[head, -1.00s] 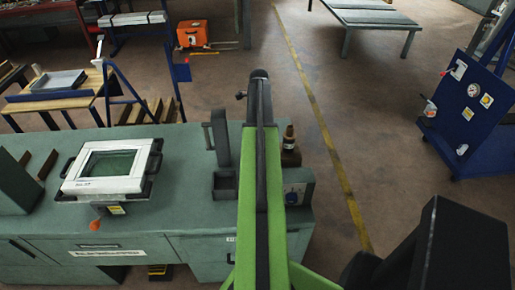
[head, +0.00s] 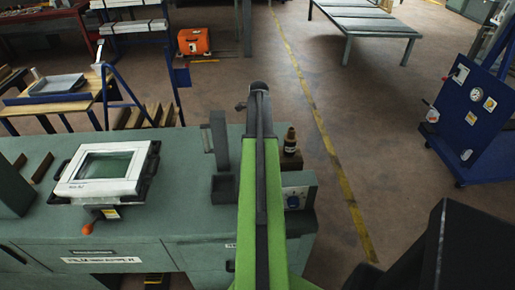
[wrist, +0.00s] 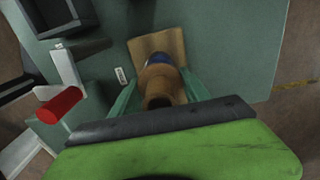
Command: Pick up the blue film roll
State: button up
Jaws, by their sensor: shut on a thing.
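My gripper (wrist: 160,96) shows at the lower middle of the wrist view. Its teal fingers stand on both sides of a brown, bottle-shaped thing (wrist: 158,74) with a dark round top, and are shut on it. A blue band (wrist: 157,58) shows at its far side; I cannot tell whether this is the blue film roll. A tan block (wrist: 155,42) lies just beyond it. In the head view my green arm hides the gripper. A small brown bottle (head: 290,140) stands on a brown block right of my arm.
The green-grey bench (head: 180,215) carries a white-framed screen (head: 105,168) at left and a dark open holder (head: 224,188) beside my arm. A red handle (wrist: 60,104) shows at left in the wrist view. Open floor lies right of the bench.

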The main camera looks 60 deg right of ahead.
grip_shut()
jog(key=shift+r+p, duration=0.35)
notch_tip(320, 180, up, 4)
jog(key=p, duration=0.4)
jog(key=s+r+p, duration=0.6)
jog(key=s, duration=0.5)
jog(key=shift+s+a+r, duration=0.15)
jog(key=shift+s+a, duration=0.2)
